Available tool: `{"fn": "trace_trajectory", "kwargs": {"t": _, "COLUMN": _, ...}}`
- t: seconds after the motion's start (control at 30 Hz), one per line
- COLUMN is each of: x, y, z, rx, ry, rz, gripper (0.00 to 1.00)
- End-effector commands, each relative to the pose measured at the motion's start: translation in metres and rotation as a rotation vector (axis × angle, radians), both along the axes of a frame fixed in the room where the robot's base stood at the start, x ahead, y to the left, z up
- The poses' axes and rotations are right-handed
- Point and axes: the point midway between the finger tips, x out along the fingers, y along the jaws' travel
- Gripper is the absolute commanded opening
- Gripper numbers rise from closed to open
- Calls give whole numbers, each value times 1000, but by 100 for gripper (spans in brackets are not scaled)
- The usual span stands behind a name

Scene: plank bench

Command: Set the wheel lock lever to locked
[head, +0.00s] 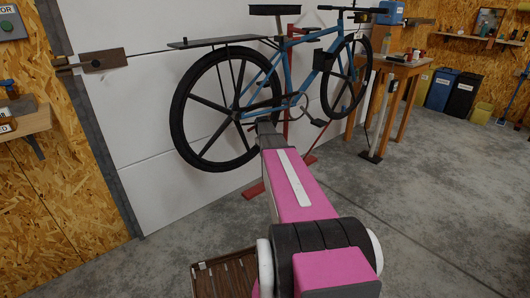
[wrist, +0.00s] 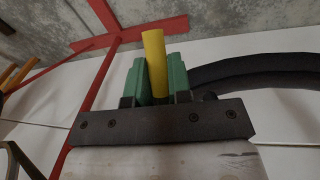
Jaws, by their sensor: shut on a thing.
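A blue bicycle (head: 290,75) with black wheels stands on a red stand (head: 283,120) in front of a white panel wall in the head view. My arm reaches to the lower right of its rear wheel (head: 182,115), and my gripper (head: 266,126) is largely hidden there. In the wrist view, the green fingers of my gripper (wrist: 157,78) are closed on a yellow bar (wrist: 153,55), which looks like the wheel lock lever. Its upper end sticks out past the fingers. Its base and the lock marking are hidden.
The black tyre (wrist: 260,70) curves close to the right of my fingers in the wrist view. Red stand bars (wrist: 125,35) lie beyond them. A wooden table (head: 398,70) stands at the right, and a slatted wooden crate (head: 225,272) is on the floor nearby.

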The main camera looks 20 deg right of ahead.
Motion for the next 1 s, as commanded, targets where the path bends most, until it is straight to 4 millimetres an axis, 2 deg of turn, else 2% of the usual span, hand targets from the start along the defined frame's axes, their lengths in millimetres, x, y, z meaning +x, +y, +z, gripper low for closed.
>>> {"fn": "trace_trajectory", "kwargs": {"t": 0.5, "x": -7, "y": -3, "z": 24, "rx": -157, "ry": 430, "rz": 0, "gripper": 0}}
{"fn": "trace_trajectory", "kwargs": {"t": 1.0, "x": -10, "y": -4, "z": 36, "rx": -225, "ry": 621, "rz": -1, "gripper": 0}}
